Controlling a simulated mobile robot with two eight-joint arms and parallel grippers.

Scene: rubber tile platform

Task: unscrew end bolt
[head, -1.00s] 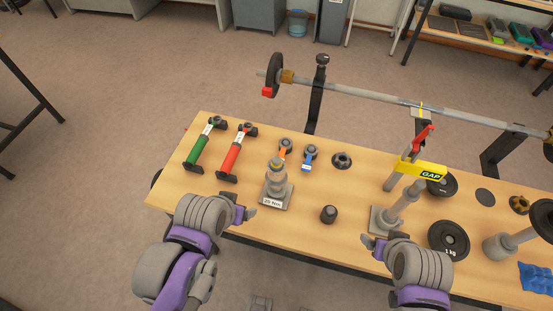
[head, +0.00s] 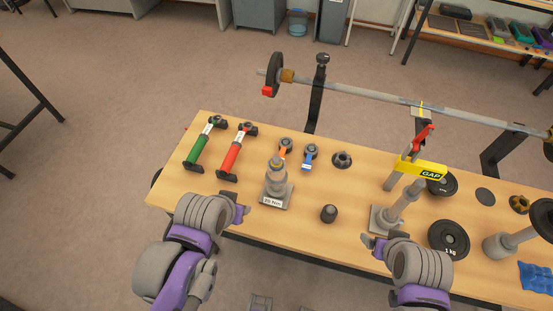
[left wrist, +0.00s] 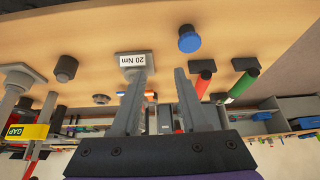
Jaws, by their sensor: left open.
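A long grey bar (head: 375,96) rests on black stands behind the table, with a black plate (head: 276,75) and a brass-coloured collar (head: 288,76) near its left end. No end bolt can be made out clearly at this size. My left gripper (head: 245,212) is over the table's near left edge, in front of the stepped grey post marked 20 Nm (head: 277,182). In the left wrist view its two fingers (left wrist: 161,75) are apart with nothing between them. My right gripper (head: 370,244) is at the near edge by a grey stand (head: 388,216); its jaw opening is unclear.
Green (head: 198,150) and red (head: 235,155) handled tools lie left on the table. Orange (head: 286,147) and blue (head: 309,157) tools lie mid-table. A dark knob (head: 329,214) and 1 kg plate (head: 449,239) stand nearer. A blue round cap (left wrist: 189,38) shows in the left wrist view.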

